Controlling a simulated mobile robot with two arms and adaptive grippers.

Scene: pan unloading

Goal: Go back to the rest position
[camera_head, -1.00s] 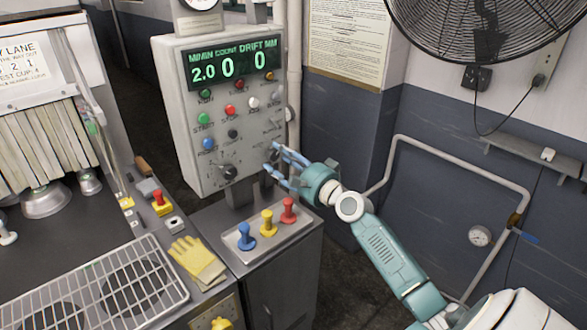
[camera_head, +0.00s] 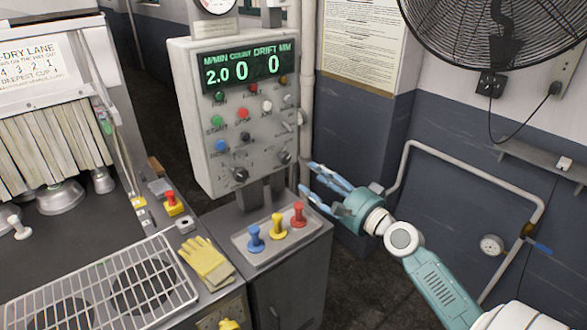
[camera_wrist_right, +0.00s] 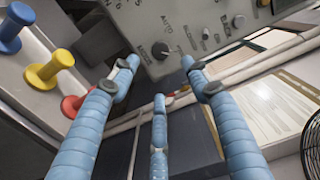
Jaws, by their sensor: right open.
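My right gripper (camera_head: 308,183) is open and empty in the head view. Its blue fingers point left, just right of the red knob and below the control panel's lower right corner. In the right wrist view the spread fingers (camera_wrist_right: 160,85) show with nothing between them. The control panel (camera_head: 196,165) has a lit green display reading 2.0, 0 and 0, with coloured buttons and dark dials below. The gripper is apart from the panel in the head view. My left gripper is not in view.
Blue (camera_head: 255,240), yellow (camera_head: 278,228) and red (camera_head: 298,215) knobs stand in a tray on a grey cabinet (camera_head: 300,275). Yellow gloves (camera_head: 206,262) lie beside a wire rack (camera_head: 125,290). A wall pipe (camera_head: 470,160) and a fan (camera_head: 490,35) are at right.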

